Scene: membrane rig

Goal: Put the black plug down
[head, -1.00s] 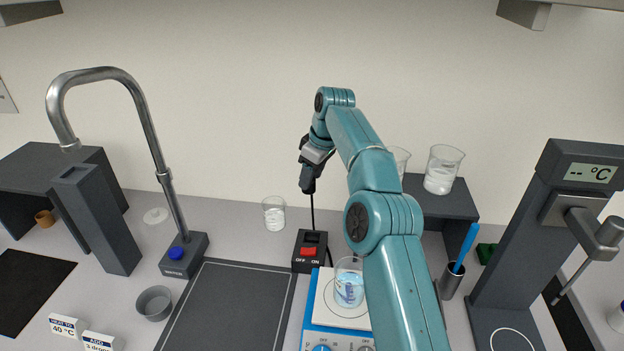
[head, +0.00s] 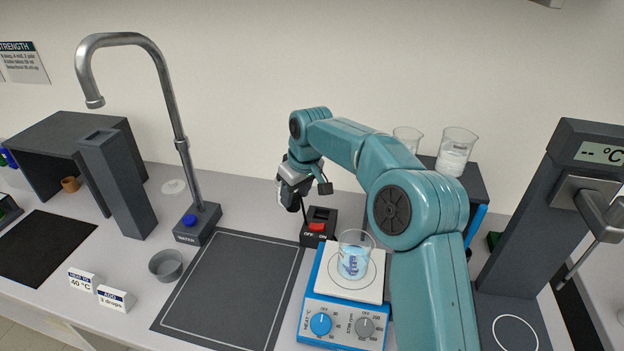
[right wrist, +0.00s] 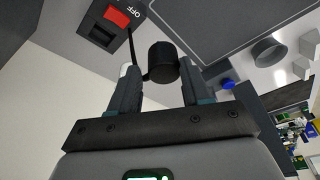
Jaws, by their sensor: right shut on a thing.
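The black plug (right wrist: 162,62) is between the two fingers of my right gripper (right wrist: 158,84) in the right wrist view. My right gripper (head: 290,194) is shut on it, just left of the switch box (head: 320,213) and close to the bench in the head view. The plug is largely hidden there by the gripper. A thin black cord (right wrist: 130,42) runs from the plug toward the switch box, which has a red OFF/ON switch (right wrist: 117,17). I cannot tell whether the plug touches the bench. My left gripper is not in view.
A blue hotplate (head: 342,317) bears a beaker (head: 354,256) of bluish liquid, close to the switch box. A dark mat (head: 228,290) lies left of it. The water tap (head: 197,222) and a grey bowl (head: 166,265) stand further left. Bare bench shows between tap and switch box.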

